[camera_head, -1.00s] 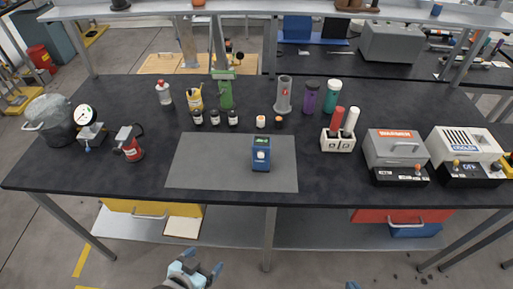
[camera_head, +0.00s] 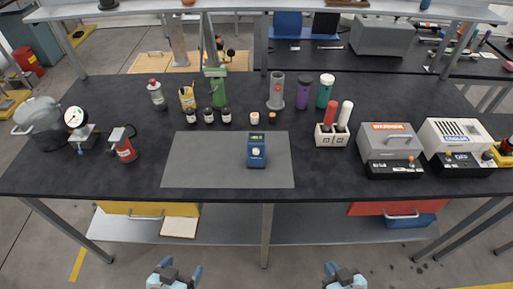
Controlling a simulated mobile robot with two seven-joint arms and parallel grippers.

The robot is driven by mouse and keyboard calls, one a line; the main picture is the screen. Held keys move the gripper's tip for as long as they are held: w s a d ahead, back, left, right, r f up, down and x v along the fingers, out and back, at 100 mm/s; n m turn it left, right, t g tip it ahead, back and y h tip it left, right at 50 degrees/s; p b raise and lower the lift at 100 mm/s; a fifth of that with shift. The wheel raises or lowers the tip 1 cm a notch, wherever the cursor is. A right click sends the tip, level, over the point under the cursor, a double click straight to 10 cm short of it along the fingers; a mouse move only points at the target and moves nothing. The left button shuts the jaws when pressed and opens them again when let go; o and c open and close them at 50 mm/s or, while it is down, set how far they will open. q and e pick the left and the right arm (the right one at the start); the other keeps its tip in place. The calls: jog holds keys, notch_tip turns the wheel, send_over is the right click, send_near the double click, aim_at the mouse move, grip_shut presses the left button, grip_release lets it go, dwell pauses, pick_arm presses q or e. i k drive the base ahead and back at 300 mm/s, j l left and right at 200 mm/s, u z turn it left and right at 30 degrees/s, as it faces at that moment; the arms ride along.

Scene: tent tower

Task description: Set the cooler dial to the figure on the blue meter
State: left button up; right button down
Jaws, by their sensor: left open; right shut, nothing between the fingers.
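The blue meter (camera_head: 256,150) stands on the grey mat near the middle of the table. It has a small greenish display at its top and a white knob; the figure is too small to read. The cooler (camera_head: 457,137) is a white vented box at the right end of the table. Its black front panel (camera_head: 460,165) carries small controls and a display that seems to read OFF; the dial setting cannot be made out. My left gripper (camera_head: 181,270) is open and empty, below the table's front edge. My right gripper (camera_head: 344,270) is shut and empty at the bottom edge, far from the cooler.
A similar grey box with a red label (camera_head: 388,142) stands left of the cooler. Bottles, cups and a two-hole holder (camera_head: 331,136) line the table's back. A pot (camera_head: 40,122), a gauge (camera_head: 76,118) and a red canister (camera_head: 124,147) stand at left. The front strip is clear.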

aim_at(488, 156)
jog(key=z, duration=1.65)
